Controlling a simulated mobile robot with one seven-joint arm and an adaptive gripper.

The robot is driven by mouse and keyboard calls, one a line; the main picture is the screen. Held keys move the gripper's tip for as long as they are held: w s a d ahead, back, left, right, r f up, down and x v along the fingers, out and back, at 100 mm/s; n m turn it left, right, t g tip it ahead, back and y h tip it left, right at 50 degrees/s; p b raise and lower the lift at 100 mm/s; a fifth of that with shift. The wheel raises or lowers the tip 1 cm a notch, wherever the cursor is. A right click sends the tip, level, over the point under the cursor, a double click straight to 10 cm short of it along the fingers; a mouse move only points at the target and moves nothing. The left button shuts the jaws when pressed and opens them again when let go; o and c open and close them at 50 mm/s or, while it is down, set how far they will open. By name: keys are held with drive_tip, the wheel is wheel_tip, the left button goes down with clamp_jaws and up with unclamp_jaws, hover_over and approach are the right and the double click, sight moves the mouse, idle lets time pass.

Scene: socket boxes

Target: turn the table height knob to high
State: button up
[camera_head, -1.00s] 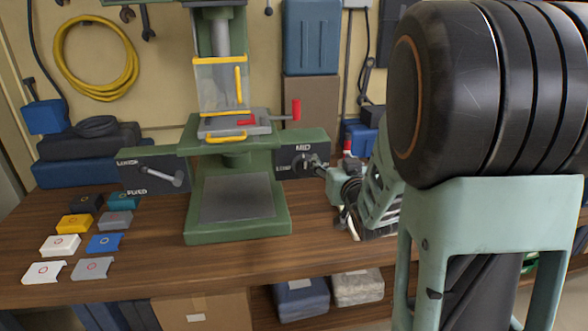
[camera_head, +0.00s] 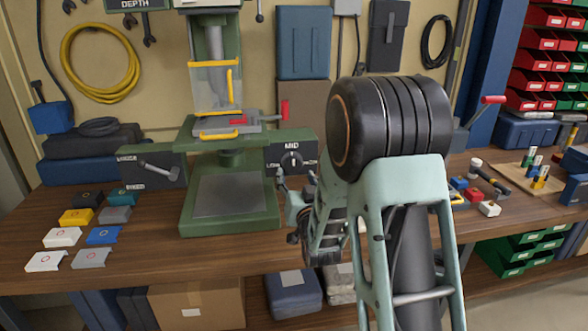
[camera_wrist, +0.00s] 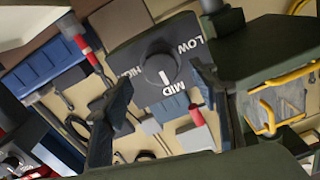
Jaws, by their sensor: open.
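The table height knob (camera_head: 291,159) is a round dark knob on a black panel (camera_head: 278,168) at the right side of the green drill press. Its white mark points up at MID, with LOW to its left. The knob also shows in the wrist view (camera_wrist: 160,69), where LOW, MID and HIGH are readable and the mark points at MID. My gripper (camera_wrist: 158,98) is open and empty, its two fingers apart, with the knob in view between and beyond them. In the head view my gripper (camera_head: 284,190) is just below the panel, partly hidden by my arm.
The drill press (camera_head: 231,215) stands on the wooden bench with a red-handled vise (camera_head: 240,122) on its table. A second panel with a lever (camera_head: 160,168) is on its left. Several coloured blocks lie at left. Small parts and a red-handled lever (camera_head: 492,100) are at right.

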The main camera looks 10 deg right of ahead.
sight(294, 168)
drive_tip(key=shift+w, duration=2.35)
drive_tip(key=shift+c, duration=0.5)
drive_tip(key=c, duration=1.1)
drive_tip(key=shift+o, duration=0.2)
drive_tip(key=shift+f+m+b, duration=0.1)
drive_tip(key=shift+m+b, duration=0.2)
